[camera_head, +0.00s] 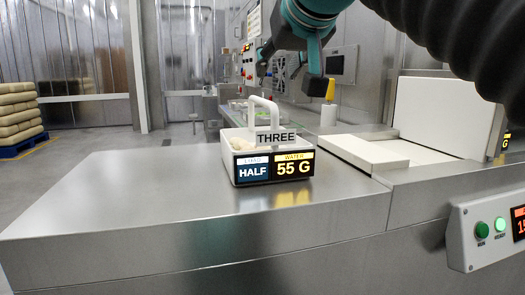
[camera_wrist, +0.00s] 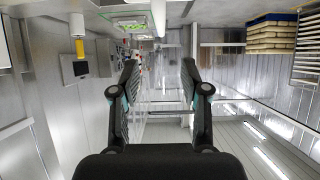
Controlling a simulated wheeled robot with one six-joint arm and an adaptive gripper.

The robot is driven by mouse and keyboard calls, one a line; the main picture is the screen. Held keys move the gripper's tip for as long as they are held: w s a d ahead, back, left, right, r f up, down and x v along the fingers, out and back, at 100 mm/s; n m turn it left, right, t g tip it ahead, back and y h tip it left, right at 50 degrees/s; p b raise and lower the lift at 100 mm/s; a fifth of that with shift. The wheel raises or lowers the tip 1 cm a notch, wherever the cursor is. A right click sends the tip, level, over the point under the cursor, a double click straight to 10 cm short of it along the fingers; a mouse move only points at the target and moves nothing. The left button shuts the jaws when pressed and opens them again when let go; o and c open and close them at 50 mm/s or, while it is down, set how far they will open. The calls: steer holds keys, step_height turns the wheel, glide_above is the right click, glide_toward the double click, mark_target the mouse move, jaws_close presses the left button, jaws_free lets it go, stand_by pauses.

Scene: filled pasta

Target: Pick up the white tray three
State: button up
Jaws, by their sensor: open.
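The white tray three (camera_head: 228,150) stands upright on the steel counter in the head view. It has a raised white loop handle, a "THREE" label, and front panels reading "HALF" and "WATER 55 G". Some pale pieces show inside its left part; the rest of the inside is hidden. My gripper (camera_wrist: 159,70) is open and empty in the wrist view, its two dark fingers spread apart. In the head view my arm's teal end hangs above and behind the tray, apart from it. The tray does not show in the wrist view.
The steel counter (camera_head: 110,200) is clear left of the tray. A white slab (camera_head: 360,152) and white upright panel (camera_head: 440,115) lie to the right. A control box (camera_head: 485,235) is front right; stacked sacks (camera_head: 17,118) stand far left.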

mark_target(261, 100)
steer(key=x, duration=0.8)
steer(key=shift+a+b, duration=0.3)
steer(key=shift+b, duration=0.05)
steer(key=shift+d+f+b+x, duration=0.15)
steer(key=shift+f+b+x, duration=0.05)
steer(key=shift+x, duration=0.95)
steer(key=shift+d+f+b+x, duration=0.1)
steer(key=shift+f+b+x, duration=0.1)
steer(key=shift+x, duration=1)
steer(key=shift+w+a+f, duration=0.1)
steer(key=shift+w+f, duration=0.1)
steer(key=shift+w, duration=0.05)
steer(key=shift+c, duration=0.3)
jaws_close()
steer(key=shift+r, duration=0.1)
